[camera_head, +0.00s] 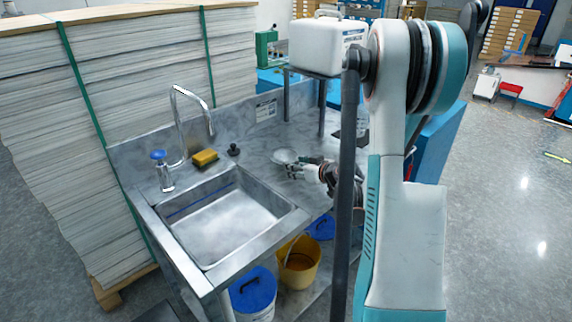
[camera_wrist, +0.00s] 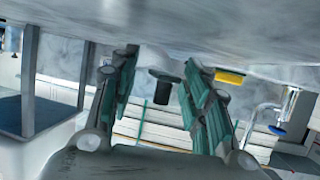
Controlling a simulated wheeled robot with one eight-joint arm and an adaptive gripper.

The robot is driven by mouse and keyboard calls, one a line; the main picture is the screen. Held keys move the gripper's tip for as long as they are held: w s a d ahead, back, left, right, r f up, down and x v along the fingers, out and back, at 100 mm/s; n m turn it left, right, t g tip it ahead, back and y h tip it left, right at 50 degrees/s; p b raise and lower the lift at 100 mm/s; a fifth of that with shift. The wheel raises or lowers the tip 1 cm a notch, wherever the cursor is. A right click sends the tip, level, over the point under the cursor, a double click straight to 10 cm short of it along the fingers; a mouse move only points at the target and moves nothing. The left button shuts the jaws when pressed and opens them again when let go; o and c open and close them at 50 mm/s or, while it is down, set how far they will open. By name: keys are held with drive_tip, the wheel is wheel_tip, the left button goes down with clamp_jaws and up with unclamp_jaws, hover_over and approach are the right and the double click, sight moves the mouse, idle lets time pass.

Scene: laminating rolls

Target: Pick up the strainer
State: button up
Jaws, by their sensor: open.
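A black knob-like piece (camera_head: 234,150) and a yellow sponge (camera_head: 205,158) sit behind the sink (camera_head: 225,220). A faucet (camera_head: 190,125) rises at the left. A white container (camera_head: 325,45) stands on a raised shelf. Buckets (camera_head: 299,263) are below the counter. Stacked sheets (camera_head: 100,110) stand behind.

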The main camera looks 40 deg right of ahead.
clamp_jaws()
drive_tip(key=shift+r, duration=0.1)
